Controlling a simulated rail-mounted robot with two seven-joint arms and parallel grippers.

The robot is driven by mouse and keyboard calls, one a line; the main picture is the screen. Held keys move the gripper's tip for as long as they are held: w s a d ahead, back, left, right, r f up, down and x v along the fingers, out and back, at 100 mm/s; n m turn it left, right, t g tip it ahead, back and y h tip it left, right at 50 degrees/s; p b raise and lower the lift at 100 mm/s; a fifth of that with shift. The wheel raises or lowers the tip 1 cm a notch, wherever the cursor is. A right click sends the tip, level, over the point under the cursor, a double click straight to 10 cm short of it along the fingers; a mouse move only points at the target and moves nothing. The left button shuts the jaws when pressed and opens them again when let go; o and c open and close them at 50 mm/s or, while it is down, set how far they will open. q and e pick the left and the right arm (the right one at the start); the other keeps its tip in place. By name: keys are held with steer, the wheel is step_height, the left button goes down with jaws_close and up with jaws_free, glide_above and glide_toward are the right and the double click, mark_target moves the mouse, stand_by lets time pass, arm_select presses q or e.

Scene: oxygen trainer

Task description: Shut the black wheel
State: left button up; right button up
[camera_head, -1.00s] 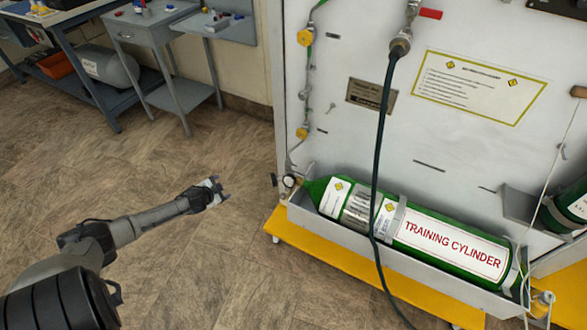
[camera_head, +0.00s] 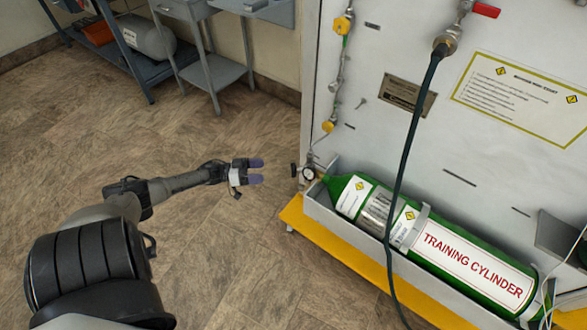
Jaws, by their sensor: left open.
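The green training cylinder (camera_head: 432,240) lies in a white tray at the foot of the white panel. At its left end is a small round gauge (camera_head: 308,174). A small black part, which looks like the black wheel (camera_head: 294,170) seen nearly edge-on, sits just left of the gauge. My left gripper (camera_head: 257,171) is open and empty, with its two fingers pointing right toward the wheel. A gap of floor shows between the fingertips and the wheel in the picture. My right gripper is not in view.
A dark hose (camera_head: 408,170) hangs in front of the panel and crosses the cylinder. A yellow base (camera_head: 330,248) juts out below the tray. Thin pipework with yellow valves (camera_head: 328,126) runs up the panel's left edge. Open floor lies around my left arm; grey carts (camera_head: 215,72) stand behind.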

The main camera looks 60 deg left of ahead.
mark_target(293, 169)
arm_select(q)
steer(key=shift+b+x, duration=2.1)
steer(key=shift+x, duration=4.25)
steer(key=shift+d+f, duration=0.1)
steer(key=shift+d, duration=0.05)
steer(key=c, duration=0.9)
